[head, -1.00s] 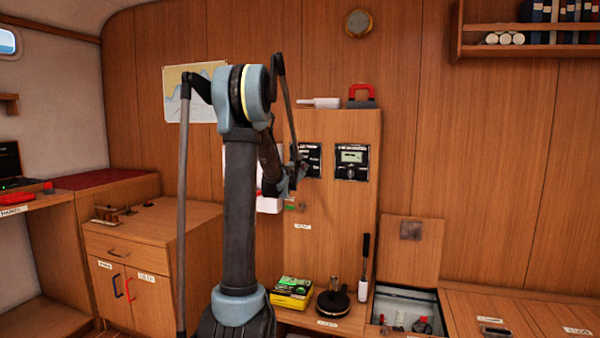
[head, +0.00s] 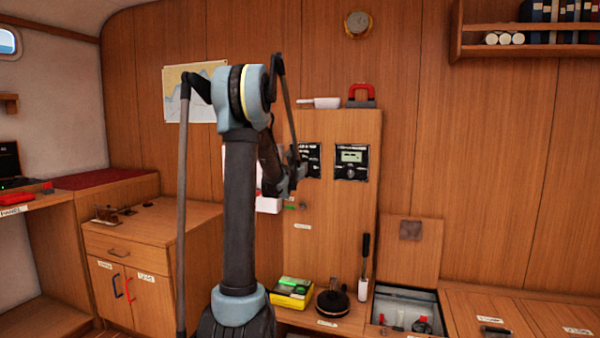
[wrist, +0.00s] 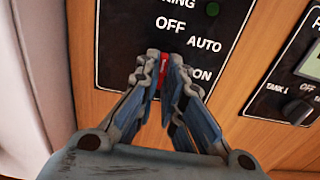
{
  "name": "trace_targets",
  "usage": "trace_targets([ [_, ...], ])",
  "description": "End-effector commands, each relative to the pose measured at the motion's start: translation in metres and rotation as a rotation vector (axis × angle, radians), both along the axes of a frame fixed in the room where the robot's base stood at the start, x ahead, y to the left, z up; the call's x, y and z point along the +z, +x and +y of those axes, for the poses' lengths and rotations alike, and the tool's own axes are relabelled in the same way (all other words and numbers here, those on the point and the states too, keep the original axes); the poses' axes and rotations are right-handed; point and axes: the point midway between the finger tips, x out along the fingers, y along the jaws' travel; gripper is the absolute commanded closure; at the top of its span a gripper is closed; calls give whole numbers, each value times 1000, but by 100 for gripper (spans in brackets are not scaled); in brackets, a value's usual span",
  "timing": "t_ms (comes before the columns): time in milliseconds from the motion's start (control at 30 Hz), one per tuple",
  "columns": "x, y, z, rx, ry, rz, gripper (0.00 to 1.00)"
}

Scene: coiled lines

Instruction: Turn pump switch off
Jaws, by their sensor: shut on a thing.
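The pump switch is a small red lever (wrist: 163,63) on a black panel (wrist: 115,45) marked OFF, AUTO and ON in the wrist view. My gripper (wrist: 164,57) is shut on the lever, with one finger on each side. Only a narrow red strip shows between the fingers, below the OFF label and left of AUTO and ON. The exact setting it points to is hard to tell because the fingers cover most of it. In the head view the same black panel (head: 313,160) is partly hidden behind my arm and gripper (head: 300,172).
A second black panel with a small display (head: 351,163) and a knob (wrist: 297,111) is close to the right. Below stand a yellow box (head: 291,291), a dark round item (head: 333,303) and an open hatch (head: 405,303).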

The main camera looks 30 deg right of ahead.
Motion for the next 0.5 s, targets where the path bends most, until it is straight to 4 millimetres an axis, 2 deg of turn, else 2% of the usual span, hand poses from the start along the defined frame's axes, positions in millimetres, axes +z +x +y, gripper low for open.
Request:
trace_targets([
  [467, 1, 2, -1, 1, -10, 12, 100],
  [500, 1, 2, -1, 1, -10, 12, 87],
])
